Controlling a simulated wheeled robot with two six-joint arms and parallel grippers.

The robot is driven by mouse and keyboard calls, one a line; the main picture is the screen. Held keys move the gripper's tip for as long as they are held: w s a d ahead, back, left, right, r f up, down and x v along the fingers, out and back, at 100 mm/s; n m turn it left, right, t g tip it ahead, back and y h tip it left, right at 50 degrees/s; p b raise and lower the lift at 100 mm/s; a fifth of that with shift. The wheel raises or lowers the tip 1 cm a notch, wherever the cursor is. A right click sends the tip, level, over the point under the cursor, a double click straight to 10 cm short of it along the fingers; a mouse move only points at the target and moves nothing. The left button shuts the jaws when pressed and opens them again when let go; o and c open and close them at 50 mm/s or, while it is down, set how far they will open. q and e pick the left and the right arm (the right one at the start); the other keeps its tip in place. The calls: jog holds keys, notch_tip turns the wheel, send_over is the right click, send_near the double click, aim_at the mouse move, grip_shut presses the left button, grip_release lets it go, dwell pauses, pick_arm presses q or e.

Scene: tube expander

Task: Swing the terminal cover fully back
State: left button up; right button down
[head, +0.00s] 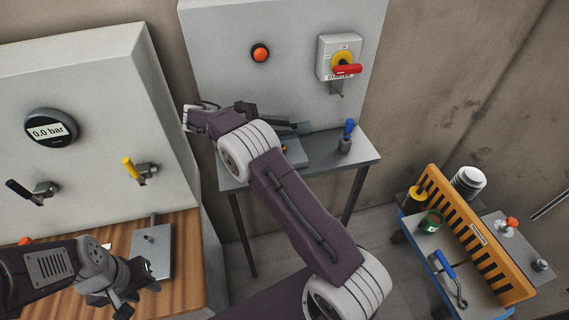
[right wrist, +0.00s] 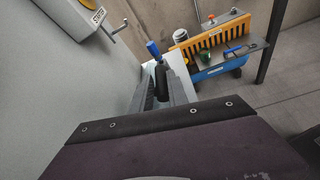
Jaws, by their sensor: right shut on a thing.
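In the head view, a low grey box with a dark grey flap, seemingly the terminal cover (head: 298,128), sits on the small grey table against the back panel. My right arm hides much of it, so I cannot tell the cover's exact angle. My right gripper (head: 278,122) reaches across the box from the left, pointing right. In the right wrist view its fingers (right wrist: 160,90) are shut on a black rounded piece (right wrist: 161,77), seemingly the cover's grip. My left gripper (head: 140,288) is open and empty over the wooden bench at the lower left.
A blue-handled part (head: 348,130) stands on the table's right side. A red-yellow switch (head: 346,66) and an orange button (head: 260,53) are on the panel. An orange slotted rack (head: 478,238) stands at right. A grey plate (head: 153,250) lies near my left gripper.

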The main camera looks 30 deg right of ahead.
jog(key=c, duration=1.3)
grip_release()
jog(key=shift+f, duration=0.1)
jog(key=shift+c, duration=0.2)
jog(key=shift+o, duration=0.3)
jog(key=shift+w, duration=0.15)
